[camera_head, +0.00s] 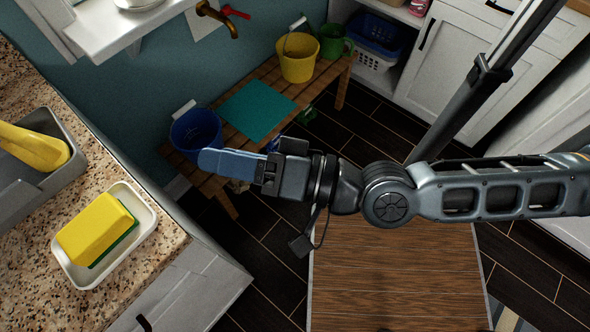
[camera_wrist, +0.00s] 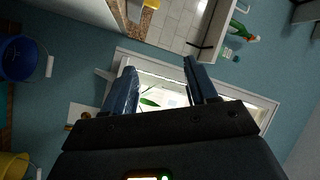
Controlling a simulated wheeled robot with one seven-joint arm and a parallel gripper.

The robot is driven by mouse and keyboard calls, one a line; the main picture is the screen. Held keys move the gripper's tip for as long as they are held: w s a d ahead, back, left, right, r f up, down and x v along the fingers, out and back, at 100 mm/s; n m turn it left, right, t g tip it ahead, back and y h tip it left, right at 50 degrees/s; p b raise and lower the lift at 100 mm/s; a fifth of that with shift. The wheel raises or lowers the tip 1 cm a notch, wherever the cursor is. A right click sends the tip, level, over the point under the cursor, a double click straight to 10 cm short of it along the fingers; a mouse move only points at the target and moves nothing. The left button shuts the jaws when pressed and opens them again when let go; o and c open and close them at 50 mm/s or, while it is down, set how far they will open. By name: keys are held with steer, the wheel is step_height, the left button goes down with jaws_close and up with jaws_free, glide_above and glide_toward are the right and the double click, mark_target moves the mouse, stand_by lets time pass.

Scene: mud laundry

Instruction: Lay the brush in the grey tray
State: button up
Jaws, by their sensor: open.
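A grey tray (camera_head: 42,186) sits on the speckled counter at the left of the head view, cut by the picture edge. A rounded yellow object (camera_head: 36,147) lies in it; I cannot tell what it is. I cannot make out a brush in either view. My gripper (camera_head: 207,161) points left in the head view, to the right of the counter and in front of the blue bucket. In the wrist view my gripper (camera_wrist: 160,66) shows its two fingers apart, with nothing held between them.
A white dish (camera_head: 143,213) with a yellow-and-green sponge (camera_head: 95,229) is on the counter near the tray. A wooden bench (camera_head: 262,77) holds a blue bucket (camera_head: 197,132), a teal mat (camera_head: 257,110) and a yellow bucket (camera_head: 298,66). A brass tap (camera_head: 217,19) juts from the wall.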

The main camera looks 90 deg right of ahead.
steer(key=s+a+f+n+g+y, duration=0.1)
steer(key=s+n+g+y, duration=0.1)
steer(key=s+n, duration=0.8)
steer(key=shift+n+g+y, duration=0.3)
steer(key=shift+n+g, duration=0.4)
steer(key=shift+n, duration=1)
steer(key=shift+a+f, duration=0.1)
